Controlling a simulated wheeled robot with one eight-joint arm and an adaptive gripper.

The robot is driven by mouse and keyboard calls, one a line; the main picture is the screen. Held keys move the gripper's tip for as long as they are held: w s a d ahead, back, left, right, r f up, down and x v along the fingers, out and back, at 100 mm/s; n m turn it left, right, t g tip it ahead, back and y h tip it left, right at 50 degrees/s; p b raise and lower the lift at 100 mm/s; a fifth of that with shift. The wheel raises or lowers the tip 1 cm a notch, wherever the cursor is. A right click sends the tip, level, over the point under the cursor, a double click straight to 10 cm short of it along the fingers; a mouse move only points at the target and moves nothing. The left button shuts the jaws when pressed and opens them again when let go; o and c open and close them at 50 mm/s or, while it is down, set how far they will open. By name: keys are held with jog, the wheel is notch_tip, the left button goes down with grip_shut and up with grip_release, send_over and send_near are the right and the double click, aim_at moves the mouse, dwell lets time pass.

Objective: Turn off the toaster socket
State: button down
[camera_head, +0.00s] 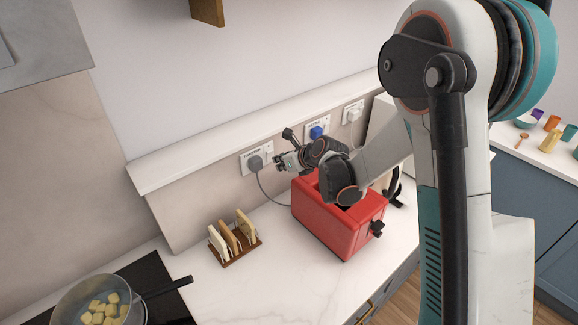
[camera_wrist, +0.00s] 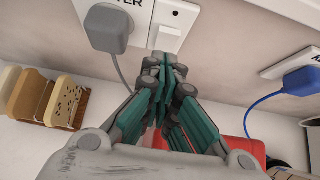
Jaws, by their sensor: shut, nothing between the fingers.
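The toaster socket (camera_head: 246,160) is a white wall plate at the left of the row, with a grey plug (camera_head: 256,162) in it. In the wrist view its plate (camera_wrist: 155,12) is cut off at the top, the grey plug (camera_wrist: 108,28) is on the left and a white rocker switch (camera_wrist: 177,22) is on the right. My gripper (camera_head: 281,162) is shut and empty, close to the plate's right side. In the wrist view its fingertips (camera_wrist: 163,62) overlap the plate's lower edge just below the switch. I cannot tell whether they touch, or the switch's position.
The red toaster (camera_head: 330,228) stands below my gripper. A grey cord hangs from the plug. A toast rack (camera_head: 236,257) stands at left. Sockets with a blue plug (camera_head: 316,132) and a white plug (camera_head: 352,115) are to the right. A ledge (camera_head: 200,160) runs above the sockets.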

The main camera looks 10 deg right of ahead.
aim_at(270, 155)
jog(key=shift+w+a+r, duration=0.1)
jog(key=shift+w+a, duration=0.3)
jog(key=shift+w, duration=0.2)
jog(key=shift+w+a+r+b, duration=0.15)
jog(key=shift+w+a+b, duration=0.05)
jog(key=shift+w+b, duration=0.2)
jog(key=shift+s, duration=0.1)
jog(key=shift+r, duration=0.2)
jog(key=shift+r+p, duration=0.4)
jog(key=shift+r, duration=0.3)
jog(key=shift+d, duration=0.1)
